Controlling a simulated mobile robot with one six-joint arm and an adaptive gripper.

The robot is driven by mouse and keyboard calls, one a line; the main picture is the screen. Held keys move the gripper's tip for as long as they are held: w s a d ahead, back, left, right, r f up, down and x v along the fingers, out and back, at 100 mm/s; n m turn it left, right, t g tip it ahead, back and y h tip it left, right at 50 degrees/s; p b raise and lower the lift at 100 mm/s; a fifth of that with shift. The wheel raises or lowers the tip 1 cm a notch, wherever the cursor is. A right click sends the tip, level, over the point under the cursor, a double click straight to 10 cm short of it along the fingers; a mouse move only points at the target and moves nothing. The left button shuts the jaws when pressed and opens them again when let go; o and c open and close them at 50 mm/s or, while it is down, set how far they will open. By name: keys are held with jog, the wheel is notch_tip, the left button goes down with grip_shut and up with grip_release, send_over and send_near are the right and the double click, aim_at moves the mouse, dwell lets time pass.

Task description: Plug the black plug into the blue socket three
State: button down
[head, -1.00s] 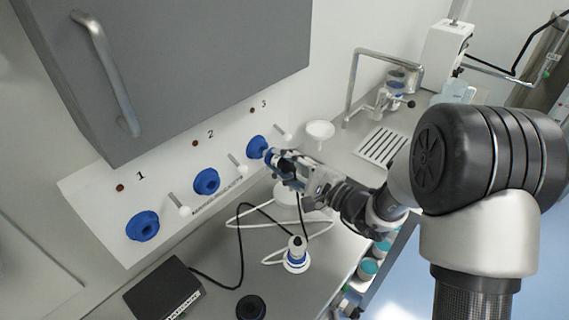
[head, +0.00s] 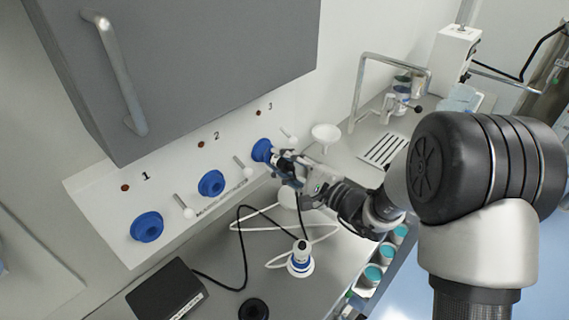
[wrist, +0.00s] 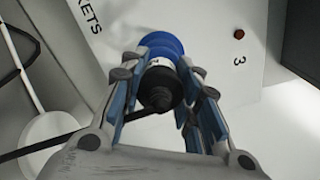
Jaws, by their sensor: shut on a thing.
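Blue socket three (head: 262,150) is the far right of the blue sockets on the white sloped panel. It also shows in the wrist view (wrist: 160,44), with the printed 3 to its right. My gripper (head: 283,162) is at this socket, its blue-padded fingers (wrist: 162,97) shut on the black plug (wrist: 159,92). The plug's white-ringed front end meets the socket's face in the wrist view. How deep it sits is hidden. The plug's black cable runs down and left beneath the gripper. In the head view my gripper mostly hides the plug.
Blue sockets two (head: 211,184) and one (head: 147,227) are left, with white-tipped levers beside them. A white-and-blue plug (head: 301,262) stands on the counter near looped cables. A black box (head: 166,292) and black ring (head: 253,310) lie in front. A grey cabinet (head: 190,60) overhangs the panel.

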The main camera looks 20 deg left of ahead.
jog(key=shift+w+a+b, duration=0.25)
jog(key=shift+a+b, duration=0.1)
jog(key=shift+a, duration=0.15)
dwell(0.5)
jog(key=c, duration=1.1)
grip_release()
jog(key=v, duration=1.2)
